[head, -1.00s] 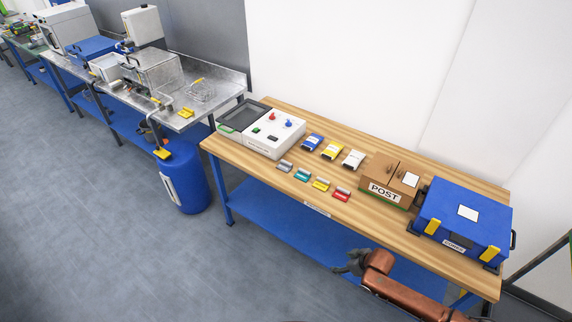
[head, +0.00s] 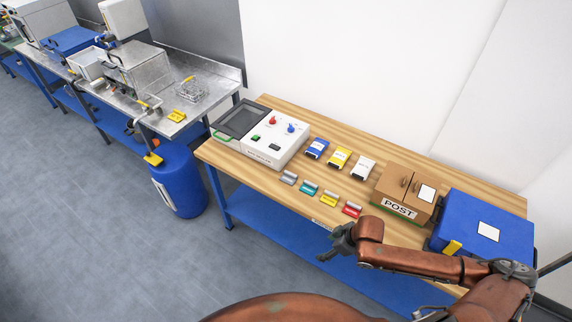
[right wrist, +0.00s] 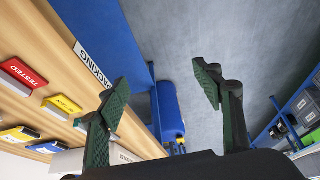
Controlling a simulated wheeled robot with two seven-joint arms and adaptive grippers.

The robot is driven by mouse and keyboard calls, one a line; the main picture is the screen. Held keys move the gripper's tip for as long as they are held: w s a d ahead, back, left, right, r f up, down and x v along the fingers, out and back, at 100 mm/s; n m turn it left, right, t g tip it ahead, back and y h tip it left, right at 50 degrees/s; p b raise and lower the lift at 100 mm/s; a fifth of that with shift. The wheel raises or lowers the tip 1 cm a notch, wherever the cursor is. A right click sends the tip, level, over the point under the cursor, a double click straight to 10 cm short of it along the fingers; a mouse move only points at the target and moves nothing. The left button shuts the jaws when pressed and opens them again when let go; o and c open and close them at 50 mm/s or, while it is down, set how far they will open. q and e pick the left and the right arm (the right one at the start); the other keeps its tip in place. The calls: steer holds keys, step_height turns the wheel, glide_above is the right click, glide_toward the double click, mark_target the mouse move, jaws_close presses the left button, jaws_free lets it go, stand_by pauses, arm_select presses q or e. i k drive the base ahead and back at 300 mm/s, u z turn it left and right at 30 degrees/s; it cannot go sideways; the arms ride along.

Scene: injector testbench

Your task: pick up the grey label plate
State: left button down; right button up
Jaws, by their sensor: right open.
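The grey label plate (head: 289,178) lies on the wooden bench top, at the left end of a front row with teal (head: 308,188), yellow (head: 328,200) and red (head: 352,210) plates. My right gripper (head: 331,244) is open and empty, off the front edge of the bench, to the right of and nearer than the grey plate. In the right wrist view its two fingers (right wrist: 158,92) stand wide apart with nothing between them. I cannot make out the grey plate in that view. My left gripper is not in view.
Behind the row lie blue (head: 317,148), yellow (head: 339,158) and white (head: 362,167) blocks. A white control box (head: 275,138) stands left, a brown POST box (head: 402,190) and a blue case (head: 487,225) right. A blue drum (head: 178,185) stands on the floor.

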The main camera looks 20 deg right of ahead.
mark_target(288, 178)
steer(key=i, duration=1.3)
